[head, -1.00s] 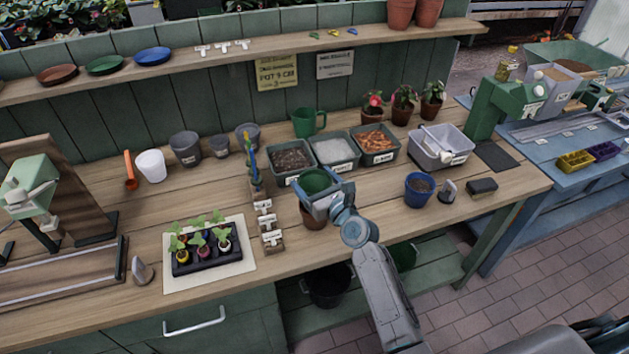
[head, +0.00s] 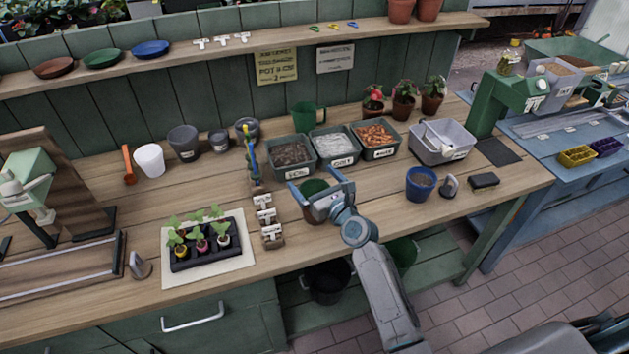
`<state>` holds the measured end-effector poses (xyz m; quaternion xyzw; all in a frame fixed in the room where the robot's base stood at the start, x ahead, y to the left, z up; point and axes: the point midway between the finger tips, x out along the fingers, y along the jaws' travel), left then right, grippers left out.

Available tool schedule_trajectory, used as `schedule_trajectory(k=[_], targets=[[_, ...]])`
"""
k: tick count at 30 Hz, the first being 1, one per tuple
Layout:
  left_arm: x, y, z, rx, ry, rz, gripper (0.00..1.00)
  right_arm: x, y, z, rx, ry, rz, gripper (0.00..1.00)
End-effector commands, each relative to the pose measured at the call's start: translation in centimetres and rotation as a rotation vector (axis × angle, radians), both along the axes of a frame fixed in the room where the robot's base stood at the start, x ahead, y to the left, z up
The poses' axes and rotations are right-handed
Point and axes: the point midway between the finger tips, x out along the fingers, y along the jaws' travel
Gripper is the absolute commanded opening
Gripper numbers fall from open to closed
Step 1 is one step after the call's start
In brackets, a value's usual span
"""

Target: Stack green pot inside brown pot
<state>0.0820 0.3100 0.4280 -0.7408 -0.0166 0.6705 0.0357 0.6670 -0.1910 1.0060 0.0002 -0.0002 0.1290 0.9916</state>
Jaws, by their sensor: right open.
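The green pot (head: 313,187) is in the middle of the workbench, low between the fingers of my right gripper (head: 314,180). The brown pot (head: 309,214) is directly below it, and the green pot appears to sit inside it, with its green rim showing at the top. My right gripper is open, with one finger on each side of the pots. My arm and gripper hide part of the brown pot's right side, and how deep the green pot sits cannot be seen. My left gripper is not in view.
Labelled bins (head: 292,154) stand behind the pots. A row of small white-tagged blocks (head: 266,220) and a seedling tray (head: 206,245) are on the left. A blue pot (head: 420,184) stands to the right. The bench between my gripper and the blue pot is clear.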

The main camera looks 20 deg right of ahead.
Motion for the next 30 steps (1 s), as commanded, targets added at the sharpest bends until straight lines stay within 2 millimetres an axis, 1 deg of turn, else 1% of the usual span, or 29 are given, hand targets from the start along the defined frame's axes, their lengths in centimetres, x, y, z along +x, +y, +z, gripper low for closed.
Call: schedule_trajectory(k=[5,9,13,15,18,23,30], targets=[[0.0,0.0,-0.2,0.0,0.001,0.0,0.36,-2.2,-0.6,-0.2,-0.003,0.002,0.0,1.0],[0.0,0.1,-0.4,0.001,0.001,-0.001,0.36,-5.0,-1.3,-0.2,-0.004,0.002,0.0,1.0],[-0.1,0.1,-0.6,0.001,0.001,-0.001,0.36,-7.5,-2.0,-0.2,-0.003,0.002,0.0,1.0],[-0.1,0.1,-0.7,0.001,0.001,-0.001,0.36,-8.5,-2.3,-0.2,-0.003,0.002,0.001,1.0],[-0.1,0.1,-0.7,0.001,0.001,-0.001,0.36,-9.6,-2.5,-0.2,-0.001,0.002,0.0,1.0],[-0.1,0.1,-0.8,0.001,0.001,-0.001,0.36,-10.3,-2.7,-0.1,0.0,0.001,0.0,1.0],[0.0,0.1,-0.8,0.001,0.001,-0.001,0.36,-10.3,-2.7,0.0,0.0,0.001,0.0,1.0]])
